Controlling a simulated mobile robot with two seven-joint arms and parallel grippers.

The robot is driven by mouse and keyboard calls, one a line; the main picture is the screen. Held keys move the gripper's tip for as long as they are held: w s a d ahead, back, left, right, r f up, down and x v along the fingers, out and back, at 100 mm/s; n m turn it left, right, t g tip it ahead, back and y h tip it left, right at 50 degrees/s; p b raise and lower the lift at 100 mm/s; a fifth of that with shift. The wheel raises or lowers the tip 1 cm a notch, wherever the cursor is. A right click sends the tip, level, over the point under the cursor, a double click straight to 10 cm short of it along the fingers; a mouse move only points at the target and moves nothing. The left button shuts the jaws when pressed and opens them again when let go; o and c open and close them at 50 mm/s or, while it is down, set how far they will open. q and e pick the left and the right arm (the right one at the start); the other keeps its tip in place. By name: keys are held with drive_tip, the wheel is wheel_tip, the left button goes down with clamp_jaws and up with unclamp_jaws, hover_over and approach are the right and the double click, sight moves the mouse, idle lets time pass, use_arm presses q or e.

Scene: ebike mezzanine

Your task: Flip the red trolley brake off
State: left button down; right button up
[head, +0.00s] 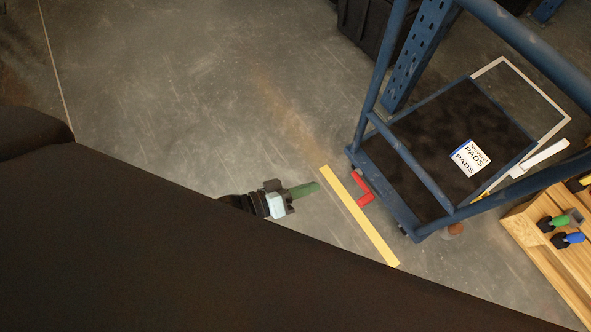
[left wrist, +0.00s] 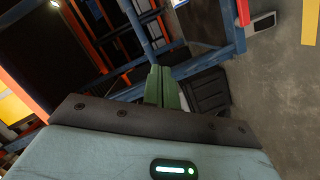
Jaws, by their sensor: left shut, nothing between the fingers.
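The blue trolley (head: 405,215) stands at the right in the head view, with a dark deck and blue rails. Its red brake lever (head: 361,190) sticks out low at its near left corner, close to the floor. A red part (left wrist: 243,12), apparently the same lever, shows at the top of the left wrist view. My left gripper (head: 314,188) has green fingers, shut and empty, pointing right toward the lever with a clear gap. The fingers (left wrist: 162,88) are also together in the left wrist view. My right gripper is not in view.
A yellow floor strip (head: 358,215) lies between my left gripper and the trolley. A white label reading PADS (head: 470,158) lies on the deck. A black crate (head: 370,25) stands behind. Floor at the left is clear.

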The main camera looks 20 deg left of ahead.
use_arm(q)
drive_tip(key=s+r, duration=0.1)
drive_tip(key=s+r+p, duration=0.1)
drive_tip(key=shift+s+p, duration=0.3)
drive_tip(key=shift+s, duration=0.05)
idle(0.5)
